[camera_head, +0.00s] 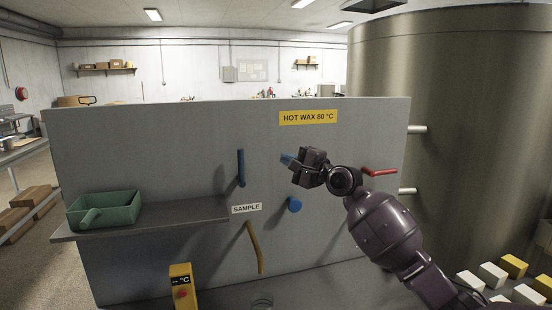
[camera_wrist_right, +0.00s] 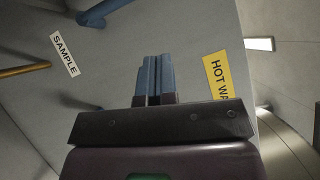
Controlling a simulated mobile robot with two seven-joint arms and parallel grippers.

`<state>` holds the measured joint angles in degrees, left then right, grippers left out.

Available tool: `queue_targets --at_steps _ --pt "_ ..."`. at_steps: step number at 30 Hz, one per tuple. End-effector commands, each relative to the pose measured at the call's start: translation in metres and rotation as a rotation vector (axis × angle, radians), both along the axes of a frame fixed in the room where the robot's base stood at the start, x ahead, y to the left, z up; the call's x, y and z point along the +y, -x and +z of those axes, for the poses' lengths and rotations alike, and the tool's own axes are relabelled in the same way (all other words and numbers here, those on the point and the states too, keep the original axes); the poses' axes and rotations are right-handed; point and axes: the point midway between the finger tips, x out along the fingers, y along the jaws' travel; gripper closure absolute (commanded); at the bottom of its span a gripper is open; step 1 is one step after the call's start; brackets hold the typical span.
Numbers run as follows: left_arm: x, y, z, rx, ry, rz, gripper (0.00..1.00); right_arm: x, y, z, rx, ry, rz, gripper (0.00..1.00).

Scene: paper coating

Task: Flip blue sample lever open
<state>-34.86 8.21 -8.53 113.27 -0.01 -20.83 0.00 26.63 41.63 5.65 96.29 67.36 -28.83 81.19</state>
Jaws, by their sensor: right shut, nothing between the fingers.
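The blue lever (camera_head: 241,168) stands upright on the grey panel, just above the SAMPLE label (camera_head: 246,208). In the right wrist view the blue lever (camera_wrist_right: 93,17) shows at the top edge, partly cut off, beside the SAMPLE label (camera_wrist_right: 64,54). My right gripper (camera_head: 287,160) is in front of the panel, to the right of the lever and apart from it. Its blue fingers (camera_wrist_right: 155,80) are together with nothing between them. My left gripper is not in view.
A round blue knob (camera_head: 294,205) sits below my right gripper. A red lever (camera_head: 379,172) is to the right, and a yellow lever (camera_head: 254,248) lies below the label. A green scoop-like tray (camera_head: 104,208) rests on the shelf (camera_head: 190,213) at left. A steel tank (camera_head: 460,130) stands at right.

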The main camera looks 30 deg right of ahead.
Motion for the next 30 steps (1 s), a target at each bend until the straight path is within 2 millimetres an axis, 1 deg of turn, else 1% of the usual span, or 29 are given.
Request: queue_targets --at_steps 1,3,7,25,28,30 --pt "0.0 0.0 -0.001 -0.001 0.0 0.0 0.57 -0.002 0.006 -0.001 0.001 0.0 0.0 1.0" --pt "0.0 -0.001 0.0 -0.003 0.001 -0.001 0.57 -0.004 0.011 -0.001 0.0 0.0 0.0 1.0" --pt "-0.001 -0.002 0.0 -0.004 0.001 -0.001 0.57 -0.006 0.017 0.0 0.0 0.0 0.0 1.0" --pt "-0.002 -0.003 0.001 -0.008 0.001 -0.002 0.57 -0.006 0.018 0.0 -0.002 0.005 -0.001 1.0" --pt "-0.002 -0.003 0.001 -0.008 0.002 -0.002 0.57 -0.006 0.018 0.0 -0.018 0.048 -0.006 1.0" --pt "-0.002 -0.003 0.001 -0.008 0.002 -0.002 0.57 -0.007 0.017 0.001 -0.048 0.12 -0.021 1.0"
